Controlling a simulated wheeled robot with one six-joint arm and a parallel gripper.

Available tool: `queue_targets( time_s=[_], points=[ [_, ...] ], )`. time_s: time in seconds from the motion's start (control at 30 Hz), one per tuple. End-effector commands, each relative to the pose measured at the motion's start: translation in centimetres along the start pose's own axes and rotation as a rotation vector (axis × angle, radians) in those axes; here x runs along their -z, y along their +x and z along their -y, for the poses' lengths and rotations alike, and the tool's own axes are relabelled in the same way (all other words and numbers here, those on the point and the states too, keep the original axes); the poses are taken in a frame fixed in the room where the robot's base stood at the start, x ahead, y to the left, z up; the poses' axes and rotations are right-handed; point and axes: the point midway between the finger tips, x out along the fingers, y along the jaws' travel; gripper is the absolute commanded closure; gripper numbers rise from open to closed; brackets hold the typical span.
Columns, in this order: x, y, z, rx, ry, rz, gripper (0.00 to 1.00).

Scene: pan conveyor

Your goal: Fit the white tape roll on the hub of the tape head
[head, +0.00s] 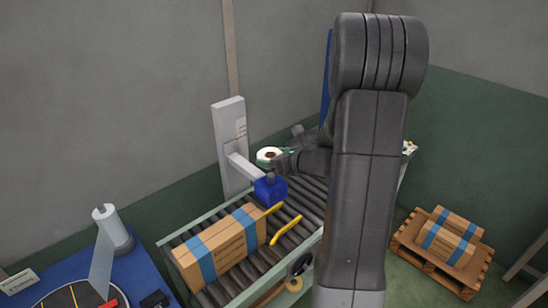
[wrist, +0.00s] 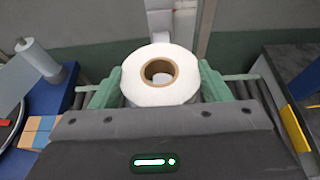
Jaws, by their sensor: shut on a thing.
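The white tape roll (wrist: 148,88) has a brown cardboard core, its open end facing my wrist camera. My gripper (wrist: 158,90) is shut on it, with a green finger at each side. In the head view the roll (head: 265,153) is above the conveyor, beside the grey post and partly covered by my gripper. The tape head (head: 268,190) is a blue block on a pale arm from that post, lower than the roll and apart from it in the picture. A small dark stub shows on its top; I cannot tell if it is the hub. The roll hides what lies behind it.
A carton with blue tape (head: 222,250) lies on the roller conveyor (head: 305,188), beside yellow guides (head: 286,230). The grey post (head: 232,140) stands behind. A blue table (head: 142,270) with a film roll is at left. A pallet (head: 440,262) with cartons is at right.

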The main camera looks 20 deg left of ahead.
Motion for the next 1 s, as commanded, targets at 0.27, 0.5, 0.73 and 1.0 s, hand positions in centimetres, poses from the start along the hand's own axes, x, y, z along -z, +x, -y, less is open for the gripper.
queue_targets(
  time_s=[0.27, 0.5, 0.73, 1.0],
  points=[
    [3.0, 1.2, 0.0, 0.000, 0.000, 0.000, 0.53],
    [4.0, 1.6, 0.0, 0.000, 0.000, 0.000, 0.53],
    [3.9, 1.6, 0.0, 0.000, 0.000, 0.000, 0.53],
    [3.9, 1.6, 0.0, 0.000, 0.000, 0.000, 0.53]
  ],
)
